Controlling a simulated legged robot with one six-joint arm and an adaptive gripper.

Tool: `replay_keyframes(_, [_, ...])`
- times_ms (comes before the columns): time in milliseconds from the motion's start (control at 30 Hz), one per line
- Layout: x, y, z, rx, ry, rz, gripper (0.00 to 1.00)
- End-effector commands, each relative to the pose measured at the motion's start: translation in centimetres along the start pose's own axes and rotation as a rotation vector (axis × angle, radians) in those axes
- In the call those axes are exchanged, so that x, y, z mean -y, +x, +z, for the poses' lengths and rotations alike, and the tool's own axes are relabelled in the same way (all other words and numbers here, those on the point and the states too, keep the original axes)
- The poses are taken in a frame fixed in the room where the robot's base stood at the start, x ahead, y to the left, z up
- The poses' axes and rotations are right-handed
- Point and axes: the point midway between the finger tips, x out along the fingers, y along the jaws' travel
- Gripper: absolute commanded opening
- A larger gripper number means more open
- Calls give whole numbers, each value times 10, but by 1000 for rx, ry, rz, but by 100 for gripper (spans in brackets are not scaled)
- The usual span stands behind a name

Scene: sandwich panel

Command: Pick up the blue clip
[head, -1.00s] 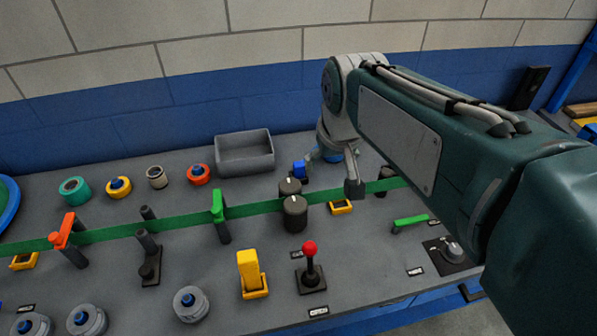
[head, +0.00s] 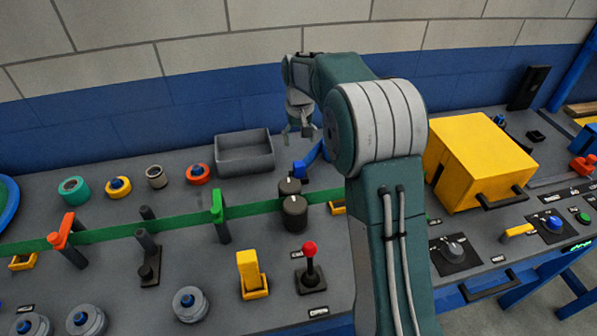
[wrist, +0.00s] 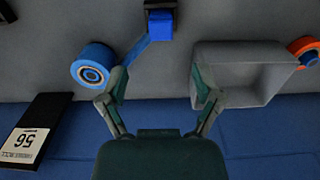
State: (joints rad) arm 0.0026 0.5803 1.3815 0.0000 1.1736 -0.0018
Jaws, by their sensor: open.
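The blue clip (head: 300,169) is a small blue block behind the dark knobs, at one end of a blue tape strip. In the wrist view the blue clip (wrist: 160,25) is at the top centre, and the strip runs from it to a blue tape roll (wrist: 92,66). My gripper (head: 301,133) hangs above the back of the bench, behind and above the clip. In the wrist view my gripper (wrist: 160,88) has its fingers spread wide with nothing between them. The blue clip lies beyond the fingertips, apart from them.
A grey bin (head: 245,153) stands left of my gripper. A green tape (head: 175,221) crosses the bench through a green clip (head: 217,205) and an orange clip (head: 65,230). Dark knobs (head: 294,212) stand just in front of the blue clip. A yellow box (head: 478,160) stands right.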

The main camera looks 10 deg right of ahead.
Motion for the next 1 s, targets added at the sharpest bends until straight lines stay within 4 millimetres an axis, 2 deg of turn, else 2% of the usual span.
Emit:
replay_keyframes(167, [0,15,-4,9,0,0,83])
replay_keyframes(400, [0,52,-3,8,0,0,83])
replay_keyframes(633, [1,73,-2,8,0,0,83])
replay_keyframes(800, [2,100,-1,9,0,0,83])
replay_keyframes(1000, [2,113,-2,5,0,0,83])
